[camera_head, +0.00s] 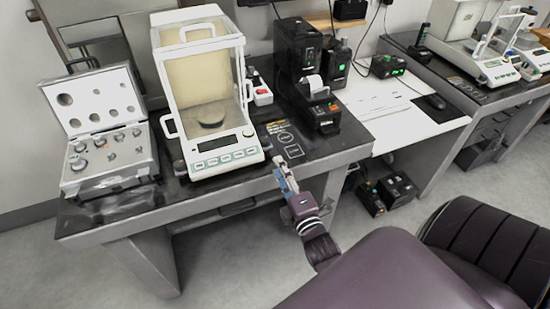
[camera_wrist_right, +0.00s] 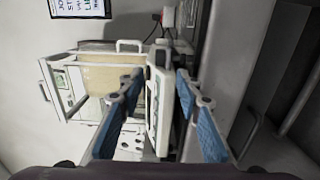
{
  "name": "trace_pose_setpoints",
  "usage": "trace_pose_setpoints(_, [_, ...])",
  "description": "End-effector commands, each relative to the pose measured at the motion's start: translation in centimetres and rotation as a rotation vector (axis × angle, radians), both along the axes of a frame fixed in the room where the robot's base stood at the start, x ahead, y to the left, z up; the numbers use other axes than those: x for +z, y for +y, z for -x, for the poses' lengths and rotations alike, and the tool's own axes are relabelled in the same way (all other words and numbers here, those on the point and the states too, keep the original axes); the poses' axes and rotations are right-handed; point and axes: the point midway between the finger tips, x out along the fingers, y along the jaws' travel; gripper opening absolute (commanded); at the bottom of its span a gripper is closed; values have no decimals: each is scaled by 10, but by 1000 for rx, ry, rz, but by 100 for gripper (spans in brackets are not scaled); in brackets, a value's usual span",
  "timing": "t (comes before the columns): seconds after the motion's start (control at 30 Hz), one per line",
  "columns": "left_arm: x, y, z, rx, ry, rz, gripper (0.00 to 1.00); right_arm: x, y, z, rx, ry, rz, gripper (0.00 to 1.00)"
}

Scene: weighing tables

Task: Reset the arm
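My right gripper (camera_head: 281,174) is at the front edge of the dark-topped table, right of the white analytical balance (camera_head: 205,90). In the right wrist view its two blue-padded fingers stand apart, with nothing held between them (camera_wrist_right: 160,85). Beyond the fingers, the balance (camera_wrist_right: 90,78) appears turned on its side, with a white panel seen through the gap. In the head view my right arm reaches in from the lower right. My left gripper is in neither view.
An open silver weight case (camera_head: 110,180) stands left of the balance. A black printer (camera_head: 318,108) and other dark devices stand to its right. A second table (camera_head: 520,95) with more balances is at the far right. Grey floor (camera_head: 225,270) is open in front.

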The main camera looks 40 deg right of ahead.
Motion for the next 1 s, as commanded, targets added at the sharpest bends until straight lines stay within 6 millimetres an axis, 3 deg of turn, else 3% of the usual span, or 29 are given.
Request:
trace_pose_setpoints(0.7, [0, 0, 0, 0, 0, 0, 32, -6, 3, 6, 3, 8, -16, 32])
trace_pose_setpoints(0.77, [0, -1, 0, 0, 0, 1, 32, -19, 8, 6, 10, 27, -50, 32])
trace_pose_setpoints(0.87, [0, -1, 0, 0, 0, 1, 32, -63, 22, 8, 26, 92, -168, 32])
trace_pose_setpoints(1.0, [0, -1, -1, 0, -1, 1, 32, -156, 54, 25, 32, 244, -417, 32])
